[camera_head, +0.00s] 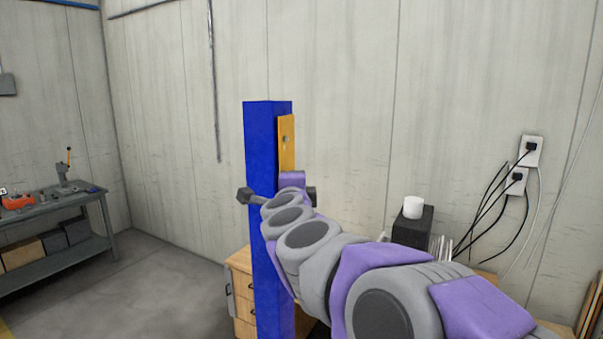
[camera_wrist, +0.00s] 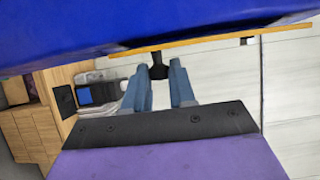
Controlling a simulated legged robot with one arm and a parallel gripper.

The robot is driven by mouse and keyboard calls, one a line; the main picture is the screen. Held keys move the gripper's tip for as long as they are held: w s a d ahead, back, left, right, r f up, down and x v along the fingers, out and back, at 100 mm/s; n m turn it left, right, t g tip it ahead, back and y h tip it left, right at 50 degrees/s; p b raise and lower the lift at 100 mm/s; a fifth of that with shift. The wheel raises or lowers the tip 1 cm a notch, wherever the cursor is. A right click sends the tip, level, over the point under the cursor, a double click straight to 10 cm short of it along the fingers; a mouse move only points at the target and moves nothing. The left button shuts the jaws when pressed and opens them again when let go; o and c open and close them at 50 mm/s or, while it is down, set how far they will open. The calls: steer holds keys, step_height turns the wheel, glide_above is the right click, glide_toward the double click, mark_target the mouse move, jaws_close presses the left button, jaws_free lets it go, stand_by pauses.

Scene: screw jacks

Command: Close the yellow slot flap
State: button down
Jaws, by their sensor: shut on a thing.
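The yellow slot flap (camera_head: 286,145) is a narrow upright plate at the right side of a tall blue post (camera_head: 261,150). A small dark spot shows on its face. In the wrist view the flap (camera_wrist: 225,40) appears edge-on as a thin strip along the blue post (camera_wrist: 150,22). A dark knob (camera_wrist: 158,70) stands out from the flap's side. My gripper (camera_wrist: 160,78) has its two blue-grey fingers on either side of this knob and is shut on it. In the head view my arm hides the fingers and the lower part of the flap.
A dark bolt-like end (camera_head: 244,196) sticks out left of the post. A wooden cabinet (camera_head: 240,285) stands behind it. Cables hang from wall outlets (camera_head: 531,150) at right, near a black box (camera_head: 413,226). A workbench (camera_head: 60,210) is far left, with open floor between.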

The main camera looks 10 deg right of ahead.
steer(key=shift+w+a+f+m+h+p, duration=0.1)
steer(key=shift+a+f+m+h+p, duration=0.1)
steer(key=shift+a+m+h+p, duration=0.55)
steer(key=shift+d+h, duration=0.2)
steer(key=shift+h, duration=0.15)
steer(key=c, duration=1.3)
jaws_free()
steer(key=o, duration=0.3)
steer(key=shift+w+a, duration=0.2)
steer(key=shift+o, duration=0.2)
steer(key=shift+s+r, duration=0.1)
steer(key=shift+s, duration=0.1)
steer(key=v, duration=1.7)
steer(key=shift+a+r+b, duration=0.2)
steer(key=shift+b, duration=0.2)
